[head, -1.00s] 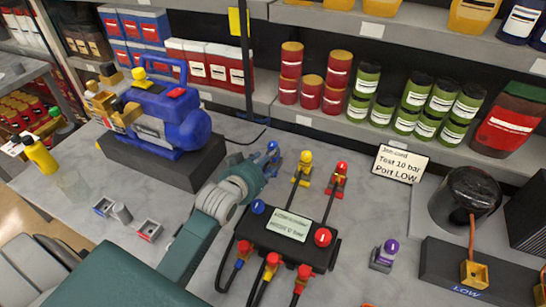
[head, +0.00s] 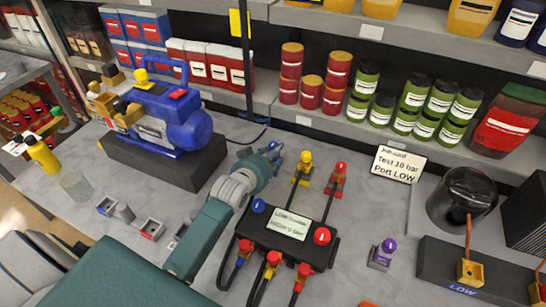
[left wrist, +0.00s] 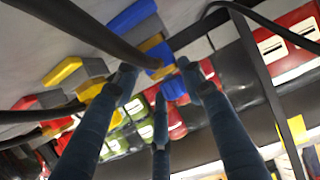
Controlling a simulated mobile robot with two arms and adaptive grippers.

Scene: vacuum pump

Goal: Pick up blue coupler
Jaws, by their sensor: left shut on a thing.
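The blue coupler (head: 274,146) is at the left end of the row of couplers behind the black manifold block. Only a small part of it shows past my gripper in the head view. My left gripper (head: 270,158) reaches it from the front left and is shut on it. In the left wrist view, blue (left wrist: 171,88) shows between the fingertips of the gripper (left wrist: 160,80). The lower part of the coupler is hidden by the fingers. My right gripper is in neither view.
The yellow coupler (head: 304,165) and red coupler (head: 338,178) stand close to the right. The manifold (head: 262,236) with its hoses lies in front. The blue pump (head: 170,125) is at left, and shelves with bottles run behind.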

